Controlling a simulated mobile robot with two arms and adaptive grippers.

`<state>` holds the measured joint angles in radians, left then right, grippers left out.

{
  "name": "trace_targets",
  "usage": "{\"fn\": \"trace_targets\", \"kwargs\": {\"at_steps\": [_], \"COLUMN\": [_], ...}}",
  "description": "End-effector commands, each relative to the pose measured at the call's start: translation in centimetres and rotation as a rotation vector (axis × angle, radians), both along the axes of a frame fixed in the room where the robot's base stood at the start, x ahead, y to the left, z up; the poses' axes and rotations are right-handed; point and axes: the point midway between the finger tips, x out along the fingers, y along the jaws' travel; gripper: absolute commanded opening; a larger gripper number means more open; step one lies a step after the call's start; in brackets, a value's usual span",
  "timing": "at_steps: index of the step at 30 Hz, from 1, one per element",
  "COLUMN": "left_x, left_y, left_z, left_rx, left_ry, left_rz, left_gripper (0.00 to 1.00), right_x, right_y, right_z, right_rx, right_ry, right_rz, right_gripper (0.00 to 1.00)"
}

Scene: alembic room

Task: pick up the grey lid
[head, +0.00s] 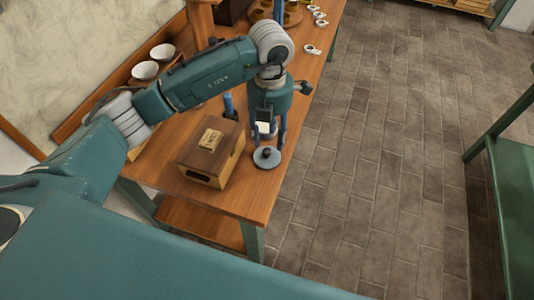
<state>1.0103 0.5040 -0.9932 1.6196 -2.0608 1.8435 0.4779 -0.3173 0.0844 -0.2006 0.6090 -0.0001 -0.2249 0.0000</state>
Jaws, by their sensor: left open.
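The grey lid (266,159) is a small round disc with a dark knob on top. It lies on the wooden table near the front right edge, beside a wooden box. My left gripper (268,140) points down right above the lid, with its fingers apart on either side of the knob's line. I cannot tell whether the fingertips touch the lid. My right gripper is not in view.
The wooden box (211,153) stands just left of the lid. A blue object (229,105) stands behind it. White bowls (145,70) sit on a shelf at the left, and several small white items (312,49) lie at the far table edge. A green table (515,190) stands at the right.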

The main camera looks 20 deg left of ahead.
Motion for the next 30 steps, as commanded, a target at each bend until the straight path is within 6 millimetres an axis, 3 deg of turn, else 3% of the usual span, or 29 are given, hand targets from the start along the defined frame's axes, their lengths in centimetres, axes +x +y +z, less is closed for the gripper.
{"fn": "trace_targets", "kwargs": {"at_steps": [7,11,19,20,26,30], "left_x": [-1.0,-0.8,-0.8,-0.8,-0.8,-0.8], "left_y": [0.6,0.5,0.5,0.5,0.5,0.5], "left_z": [-2.9,-4.6,-5.2,-5.2,-5.2,-5.2], "left_rx": [0.002,0.0,0.0,0.0,0.0,0.0], "left_ry": [0.006,0.002,0.001,0.001,0.001,0.0], "left_rz": [0.001,0.001,0.0,0.0,0.0,0.0], "left_gripper": [0.42,0.42,0.42,0.4,0.0,0.0], "right_x": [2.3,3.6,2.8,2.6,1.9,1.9], "right_y": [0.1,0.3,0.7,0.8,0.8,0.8], "right_z": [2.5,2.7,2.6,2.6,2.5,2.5], "right_rx": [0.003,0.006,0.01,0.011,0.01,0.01], "right_ry": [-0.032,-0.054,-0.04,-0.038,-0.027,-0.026], "right_rz": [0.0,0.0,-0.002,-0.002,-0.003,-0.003], "right_gripper": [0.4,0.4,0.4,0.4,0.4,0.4]}}
